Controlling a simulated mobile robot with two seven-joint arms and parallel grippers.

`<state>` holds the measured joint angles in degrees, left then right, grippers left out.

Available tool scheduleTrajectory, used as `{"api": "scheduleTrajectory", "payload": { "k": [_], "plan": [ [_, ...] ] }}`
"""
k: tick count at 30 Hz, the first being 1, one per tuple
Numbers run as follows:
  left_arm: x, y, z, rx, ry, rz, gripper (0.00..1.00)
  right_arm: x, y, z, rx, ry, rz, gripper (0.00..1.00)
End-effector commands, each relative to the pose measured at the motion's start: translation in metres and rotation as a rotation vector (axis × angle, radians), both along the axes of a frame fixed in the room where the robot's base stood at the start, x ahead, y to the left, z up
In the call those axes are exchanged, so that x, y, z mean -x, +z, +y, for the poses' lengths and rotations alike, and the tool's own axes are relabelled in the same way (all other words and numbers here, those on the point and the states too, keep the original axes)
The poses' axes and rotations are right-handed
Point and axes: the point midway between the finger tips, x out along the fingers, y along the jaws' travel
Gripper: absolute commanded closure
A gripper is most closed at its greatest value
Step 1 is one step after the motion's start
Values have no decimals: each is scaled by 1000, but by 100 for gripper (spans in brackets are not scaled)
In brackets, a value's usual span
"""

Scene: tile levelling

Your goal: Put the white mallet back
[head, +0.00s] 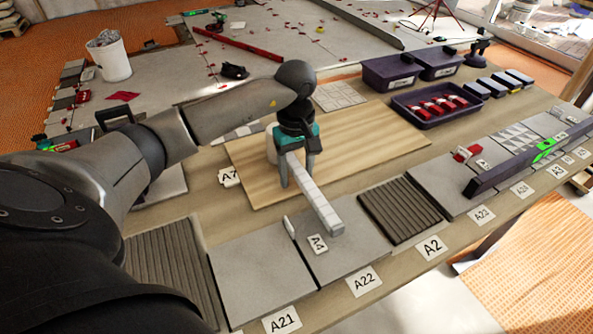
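My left gripper (296,172) points down over the near edge of the wooden board. Its two fingers stand apart, one on each side of the far end of a long pale segmented bar (322,208); I cannot tell whether they press on it. A white rounded piece (271,143) shows just behind the gripper, partly hidden by it. My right gripper is out of view.
The wooden board (375,140) has clear room right of the gripper. A dark tray (416,121) with red tools and purple bins (388,84) stand behind. A ribbed tile (398,210) and a long level (500,176) lie along the front right. A white bucket (112,62) stands back left.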

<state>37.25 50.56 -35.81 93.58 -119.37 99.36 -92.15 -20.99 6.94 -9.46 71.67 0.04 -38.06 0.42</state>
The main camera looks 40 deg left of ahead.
Motion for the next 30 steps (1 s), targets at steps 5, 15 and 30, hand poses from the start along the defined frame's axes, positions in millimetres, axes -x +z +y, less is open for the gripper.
{"api": "scheduleTrajectory", "payload": {
  "k": [5,15,30],
  "plan": [
    [0,0,0,0,0,0,40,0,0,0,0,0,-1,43],
    [-1,26,1,-1,0,-4,40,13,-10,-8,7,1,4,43],
    [-1,100,2,-1,0,-3,40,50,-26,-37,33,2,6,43]
  ]
}}
